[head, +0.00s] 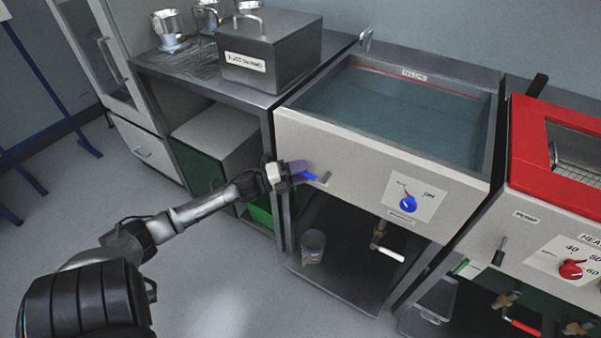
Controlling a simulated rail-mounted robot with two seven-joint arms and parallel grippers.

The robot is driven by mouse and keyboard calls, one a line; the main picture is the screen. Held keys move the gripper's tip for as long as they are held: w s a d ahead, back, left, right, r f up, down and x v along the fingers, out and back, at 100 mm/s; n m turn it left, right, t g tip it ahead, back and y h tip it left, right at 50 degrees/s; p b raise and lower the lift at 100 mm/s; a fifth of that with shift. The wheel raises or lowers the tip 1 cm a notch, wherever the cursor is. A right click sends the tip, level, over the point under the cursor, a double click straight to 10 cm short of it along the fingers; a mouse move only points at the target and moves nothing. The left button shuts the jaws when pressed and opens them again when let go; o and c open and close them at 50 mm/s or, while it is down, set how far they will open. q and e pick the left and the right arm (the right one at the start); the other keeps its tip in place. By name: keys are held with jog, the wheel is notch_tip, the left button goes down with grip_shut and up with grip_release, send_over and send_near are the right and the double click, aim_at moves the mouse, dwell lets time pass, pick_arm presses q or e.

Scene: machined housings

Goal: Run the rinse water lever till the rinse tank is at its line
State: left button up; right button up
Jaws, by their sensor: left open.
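The rinse tank (300,124) is a steel basin in the middle of the head view, holding blue-grey water (400,105). A red line (440,89) runs along its inner back wall; the water surface appears a little below it, but the exact gap is hard to tell. A small lever with a blue handle (312,177) sticks out at the left of the tank's front panel. My left gripper (298,169) is open at this lever; whether it touches the handle cannot be told. My right gripper is out of view.
A blue knob (408,204) marked ON sits on the tank's front. Below hangs a valve with a white handle (389,254), and a clear beaker (313,245) stands on the lower shelf. A red-rimmed unit (526,150) adjoins at right; a lidded steel box (270,50) stands left.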

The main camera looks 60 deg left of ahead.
pick_arm(q)
grip_shut()
dwell(0.4)
